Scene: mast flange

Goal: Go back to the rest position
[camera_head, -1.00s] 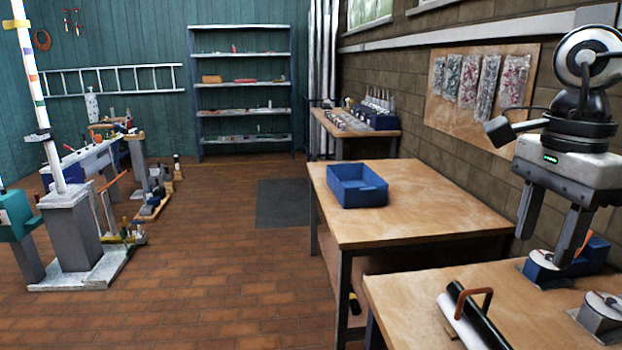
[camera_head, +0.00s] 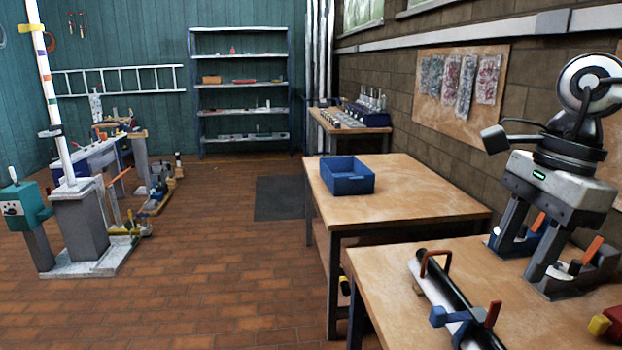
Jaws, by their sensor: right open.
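My right gripper (camera_head: 518,258) is at the right, hanging fingers down from its pale body with a small green light. Its two grey fingers are apart, with nothing visible held between them. The fingers show in front of blue and grey clamps with orange handles (camera_head: 592,250) on the near wooden table (camera_head: 390,277). Whether the fingertips touch anything there, I cannot tell. My left gripper is not in view.
A blue bin (camera_head: 347,184) stands on the middle table (camera_head: 420,195). A mast on a grey pedestal (camera_head: 80,225) stands left. Open brick floor (camera_head: 210,270) lies between.

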